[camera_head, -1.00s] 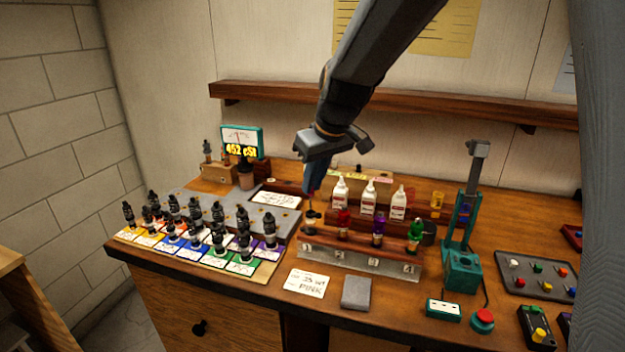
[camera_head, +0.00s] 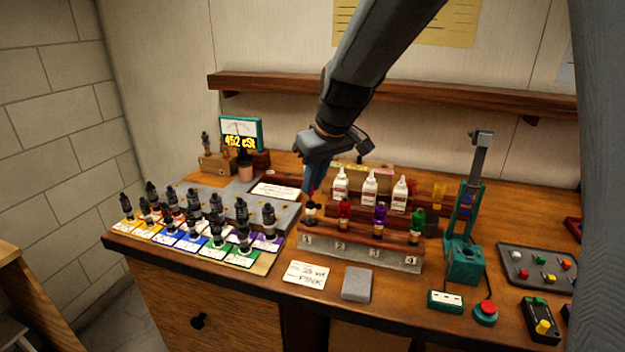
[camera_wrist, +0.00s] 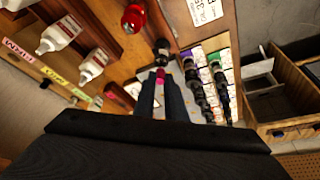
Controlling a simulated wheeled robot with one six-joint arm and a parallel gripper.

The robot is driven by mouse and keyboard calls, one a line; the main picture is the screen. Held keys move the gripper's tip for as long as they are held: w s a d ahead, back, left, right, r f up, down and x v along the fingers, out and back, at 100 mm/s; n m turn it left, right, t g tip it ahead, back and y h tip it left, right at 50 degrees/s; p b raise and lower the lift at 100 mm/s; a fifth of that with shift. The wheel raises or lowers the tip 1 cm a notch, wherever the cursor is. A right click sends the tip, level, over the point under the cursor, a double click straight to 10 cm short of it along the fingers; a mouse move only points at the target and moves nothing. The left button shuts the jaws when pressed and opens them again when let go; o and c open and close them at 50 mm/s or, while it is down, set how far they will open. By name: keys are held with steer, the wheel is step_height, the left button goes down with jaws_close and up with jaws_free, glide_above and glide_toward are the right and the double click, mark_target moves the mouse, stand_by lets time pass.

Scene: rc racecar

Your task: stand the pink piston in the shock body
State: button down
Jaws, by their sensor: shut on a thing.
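My gripper (camera_head: 313,192) points down over the first slot of the wooden rack and is shut. In the wrist view its blue fingertips (camera_wrist: 161,82) are shut on the small pink piston (camera_wrist: 160,75). A dark shock body with a pale top (camera_head: 310,213) stands upright in the rack slot marked 1, directly below the fingers. It also shows just beyond the piston in the wrist view (camera_wrist: 162,53). The piston looks very close to the body's top; I cannot tell whether they touch. The fingers hide the piston in the head view.
The rack (camera_head: 360,254) also holds red (camera_head: 345,214), purple (camera_head: 380,216) and green (camera_head: 417,225) pieces. White bottles (camera_head: 370,188) stand behind it. Several black shocks on coloured cards stand left. A card reading PINK (camera_head: 305,275) and a grey pad (camera_head: 356,284) lie in front.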

mark_target(312, 193)
steer(key=shift+f+b, duration=1.05)
steer(key=shift+f, duration=0.6)
steer(key=c, duration=1.7)
jaws_free()
steer(key=shift+b+v, duration=0.75)
steer(key=shift+v, duration=3.2)
